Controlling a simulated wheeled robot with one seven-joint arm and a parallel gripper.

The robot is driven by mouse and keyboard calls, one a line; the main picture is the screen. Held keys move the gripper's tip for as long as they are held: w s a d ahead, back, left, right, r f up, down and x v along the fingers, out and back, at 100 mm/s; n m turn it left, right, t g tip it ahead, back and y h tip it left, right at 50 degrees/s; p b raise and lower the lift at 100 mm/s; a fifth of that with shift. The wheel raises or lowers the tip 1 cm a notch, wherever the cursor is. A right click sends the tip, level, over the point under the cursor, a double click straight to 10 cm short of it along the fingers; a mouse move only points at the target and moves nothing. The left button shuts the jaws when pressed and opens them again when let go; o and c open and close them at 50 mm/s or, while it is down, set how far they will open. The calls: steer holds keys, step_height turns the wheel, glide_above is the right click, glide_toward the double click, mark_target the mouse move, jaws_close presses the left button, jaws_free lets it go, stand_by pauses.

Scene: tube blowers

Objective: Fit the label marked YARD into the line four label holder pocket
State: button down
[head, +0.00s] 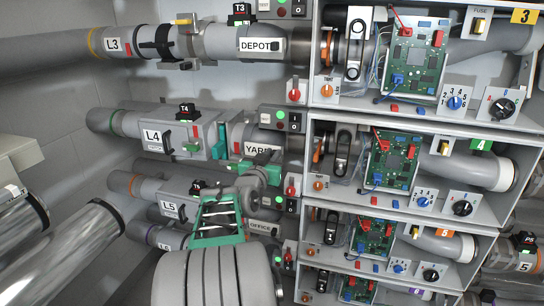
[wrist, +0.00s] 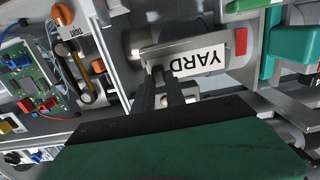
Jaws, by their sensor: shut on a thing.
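The white label marked YARD (head: 257,150) is at the line four pipe, right of the L4 tag (head: 153,136). In the wrist view the YARD label (wrist: 200,61) appears upside down. A grey metal holder edge (wrist: 190,45) runs along the label. I cannot tell whether the label is inside the pocket. The fingertips are partly hidden in the head view.
The DEPOT label (head: 256,45) is on the line above, and the OFFICE label (head: 261,226) is below. Control boxes with circuit boards (head: 392,158) stand close on the right. A red part (wrist: 240,42) and a teal part (wrist: 290,45) are beside the label.

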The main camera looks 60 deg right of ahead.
steer(key=shift+f+b, duration=0.4)
steer(key=shift+b, duration=0.1)
stand_by(0.3)
steer(key=c, duration=1.3)
jaws_free()
steer(key=s+a, duration=0.1)
steer(key=a, duration=0.6)
steer(key=shift+a+r, duration=0.2)
steer(key=shift+a, duration=0.15)
